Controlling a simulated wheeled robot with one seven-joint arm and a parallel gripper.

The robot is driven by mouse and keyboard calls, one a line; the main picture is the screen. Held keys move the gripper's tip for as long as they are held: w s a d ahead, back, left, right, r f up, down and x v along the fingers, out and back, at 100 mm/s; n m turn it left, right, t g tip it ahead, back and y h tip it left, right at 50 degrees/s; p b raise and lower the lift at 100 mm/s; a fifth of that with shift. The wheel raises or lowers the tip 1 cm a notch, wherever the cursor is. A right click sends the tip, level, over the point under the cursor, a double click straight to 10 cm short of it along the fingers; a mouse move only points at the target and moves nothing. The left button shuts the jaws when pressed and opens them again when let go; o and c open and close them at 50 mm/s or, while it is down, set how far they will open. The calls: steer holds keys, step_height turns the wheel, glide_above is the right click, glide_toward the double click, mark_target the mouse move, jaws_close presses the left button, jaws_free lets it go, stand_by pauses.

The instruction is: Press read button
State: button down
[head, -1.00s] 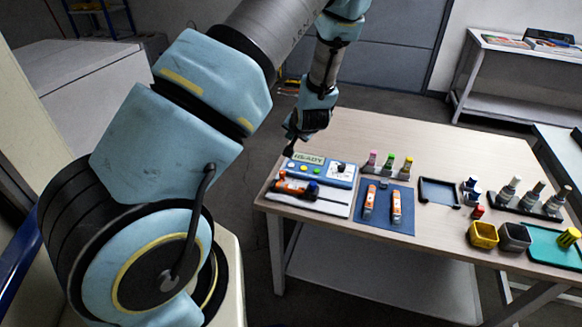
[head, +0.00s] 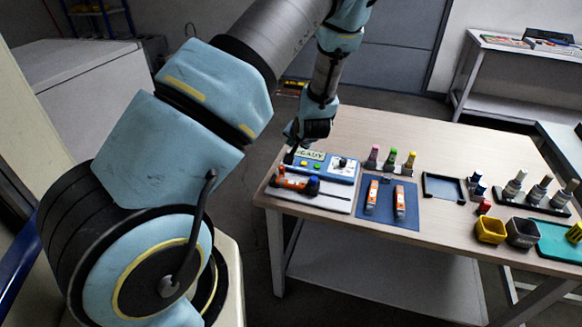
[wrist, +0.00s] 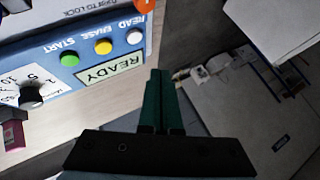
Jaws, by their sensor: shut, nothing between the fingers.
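The blue instrument panel (head: 340,172) sits at the left end of the table. In the wrist view it appears upside down, with a white button labelled READ (wrist: 134,36), a yellow ERASE button (wrist: 103,46), a green START button (wrist: 69,59) and a READY display (wrist: 110,70). My gripper (wrist: 160,74) is shut and empty, its green fingertips beside the display's end, apart from the READ button in the picture. In the head view my gripper (head: 289,158) is at the panel's left end, covering part of the display; the READ button is hidden there. Contact cannot be told.
An orange device with a dark end (head: 292,182) lies on a white tray (head: 330,200) in front of the panel. A blue mat (head: 388,215) with orange-and-white items, several coloured bottles and small bins (head: 490,231) stand to the right. The table's back is clear.

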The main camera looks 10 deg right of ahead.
steer(key=shift+f+b, duration=1)
steer(key=shift+f, duration=1.05)
steer(key=shift+f, duration=0.1)
steer(key=shift+f, duration=0.3)
stand_by(0.3)
steer(key=shift+f+b, duration=0.4)
steer(key=shift+b, duration=0.05)
stand_by(0.5)
steer(key=shift+r, duration=0.15)
steer(key=shift+r+p, duration=0.65)
steer(key=shift+p, duration=0.1)
steer(key=shift+r, duration=0.1)
step_height(320, 180, up, 5)
steer(key=p, duration=0.4)
